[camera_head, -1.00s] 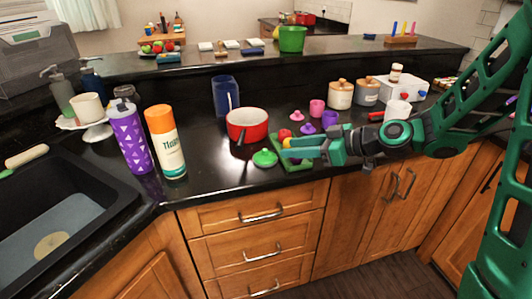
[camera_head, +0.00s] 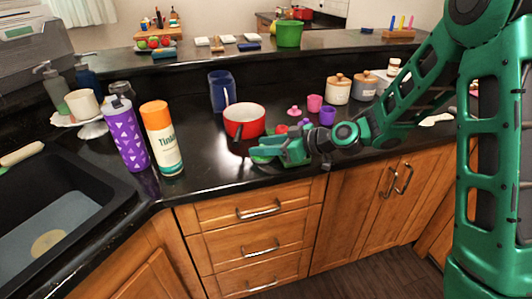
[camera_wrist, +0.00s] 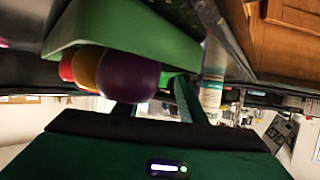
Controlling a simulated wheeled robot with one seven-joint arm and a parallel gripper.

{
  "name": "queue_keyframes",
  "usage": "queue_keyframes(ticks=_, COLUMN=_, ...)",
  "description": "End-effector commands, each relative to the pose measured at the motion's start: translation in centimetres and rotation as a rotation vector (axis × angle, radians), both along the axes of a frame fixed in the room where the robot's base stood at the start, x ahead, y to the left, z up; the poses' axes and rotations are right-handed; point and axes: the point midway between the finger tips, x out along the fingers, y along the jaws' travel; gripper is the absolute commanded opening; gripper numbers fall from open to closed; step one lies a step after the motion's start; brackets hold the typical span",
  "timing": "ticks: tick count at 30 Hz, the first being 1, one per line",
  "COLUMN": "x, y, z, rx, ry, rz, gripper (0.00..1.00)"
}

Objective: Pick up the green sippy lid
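The green sippy lid (camera_head: 260,159) lies on the black counter in front of the red pot. In the head view my gripper reaches over it from the right and hides most of it. My gripper (camera_head: 266,149) is low over the counter, with its fingertips at the lid. In the wrist view the fingers (camera_wrist: 153,104) stand apart, with nothing clearly seen between them. I cannot make out the lid in the wrist view, nor tell whether the fingers touch it.
A red pot (camera_head: 244,122) stands just behind my gripper. A green tray (camera_wrist: 125,22) with red, orange and purple round items is close by in the wrist view. A spray can (camera_head: 162,140) and a purple bottle (camera_head: 127,141) stand left. Purple (camera_head: 327,116) and pink (camera_head: 314,103) cups stand right.

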Motion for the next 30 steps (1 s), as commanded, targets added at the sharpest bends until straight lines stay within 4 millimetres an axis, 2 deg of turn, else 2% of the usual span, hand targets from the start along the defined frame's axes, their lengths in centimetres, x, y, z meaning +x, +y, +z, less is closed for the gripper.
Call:
queue_keyframes(ticks=7, x=0.3, y=0.4, z=-0.2, rx=0.000, ry=0.000, rz=-0.001, gripper=0.37)
queue_keyframes(ticks=8, x=0.3, y=0.4, z=-0.2, rx=0.000, ry=0.000, rz=-0.001, gripper=0.35)
queue_keyframes(ticks=12, x=0.2, y=0.4, z=-0.2, rx=0.000, ry=0.000, rz=-0.001, gripper=0.02)
queue_keyframes(ticks=13, x=0.2, y=0.4, z=-0.2, rx=0.000, ry=0.000, rz=-0.001, gripper=0.00)
queue_keyframes(ticks=25, x=0.2, y=0.3, z=-0.1, rx=-0.001, ry=0.000, rz=-0.002, gripper=0.00)
queue_keyframes(ticks=30, x=0.3, y=0.3, z=1.6, rx=0.000, ry=-0.003, rz=-0.001, gripper=0.00)
